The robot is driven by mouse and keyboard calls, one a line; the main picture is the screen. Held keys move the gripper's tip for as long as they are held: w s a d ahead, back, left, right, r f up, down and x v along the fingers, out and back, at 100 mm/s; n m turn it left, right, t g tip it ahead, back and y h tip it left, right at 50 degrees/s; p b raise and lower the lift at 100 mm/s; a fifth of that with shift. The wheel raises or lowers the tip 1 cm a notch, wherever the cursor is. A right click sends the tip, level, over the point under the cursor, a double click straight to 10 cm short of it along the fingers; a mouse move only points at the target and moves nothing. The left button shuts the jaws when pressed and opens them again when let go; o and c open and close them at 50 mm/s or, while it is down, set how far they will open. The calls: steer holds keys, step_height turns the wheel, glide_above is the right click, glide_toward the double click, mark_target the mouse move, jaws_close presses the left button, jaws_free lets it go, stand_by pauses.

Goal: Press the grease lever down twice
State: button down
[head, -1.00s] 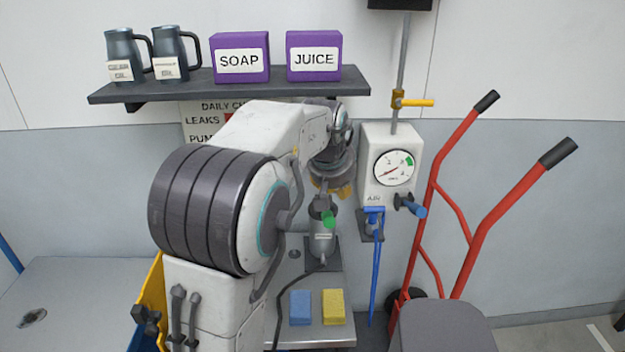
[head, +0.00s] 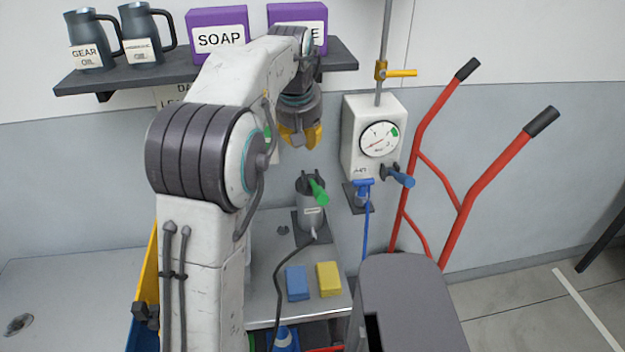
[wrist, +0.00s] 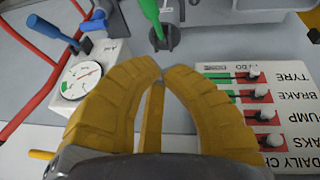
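A lever with a green handle (head: 318,190) sits on top of a grey cylindrical pump (head: 312,217), which stands on the bench. It looks like the grease lever, but the pump's label is too small to read. The handle slants toward the viewer. My gripper (head: 299,141) hangs above and slightly left of the lever, apart from it, pointing down. In the wrist view, its yellow fingers (wrist: 160,78) curve together with tips nearly meeting and nothing between them. The green handle (wrist: 150,12) shows beyond the tips at the top of that view.
A gauge box (head: 360,115) with a blue handle (head: 400,177) is on the wall to the right. A blue tap-like fitting (head: 363,190) is below it. Blue (head: 297,282) and yellow (head: 329,279) sponges lie on the bench. A shelf (head: 75,85) runs above; a red hand truck (head: 490,195) stands right.

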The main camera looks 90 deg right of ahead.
steer(key=shift+f, duration=0.1)
steer(key=p, duration=0.1)
glide_above(314, 188)
step_height(314, 188, down, 11)
steer(key=shift+w+a+f, duration=0.15)
steer(key=shift+a+f, duration=0.35)
steer(key=shift+f, duration=0.25)
steer(key=shift+f, duration=0.15)
